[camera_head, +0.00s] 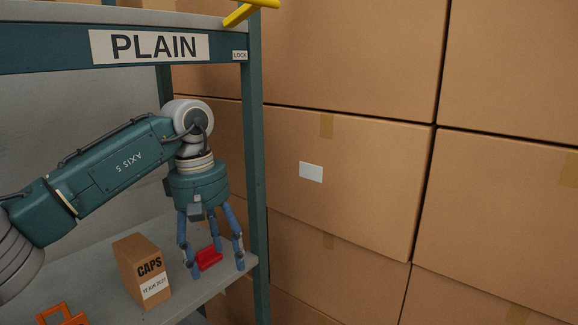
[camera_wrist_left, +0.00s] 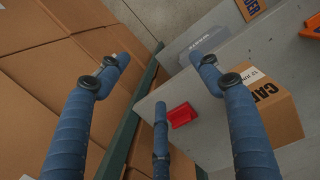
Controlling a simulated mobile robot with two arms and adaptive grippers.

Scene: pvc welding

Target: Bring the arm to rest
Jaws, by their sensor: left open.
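My left gripper (camera_head: 211,272) hangs from the left arm with its blue fingers spread open, pointing down over the front corner of the grey shelf (camera_head: 215,287). A small red item (camera_head: 208,259) sits on the shelf between or just behind the fingers. It also shows in the left wrist view (camera_wrist_left: 182,114), beside one finger and apart from the other two. The fingers (camera_wrist_left: 160,100) hold nothing that I can see. My right gripper is in neither view.
A CAPS box (camera_head: 142,272) stands on the shelf left of the gripper, with an orange item (camera_head: 63,316) farther left. A teal post (camera_head: 256,180) rises close to the gripper's right. Stacked cardboard boxes (camera_head: 350,180) fill the right side. A yellow bar (camera_head: 246,11) juts out at the top.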

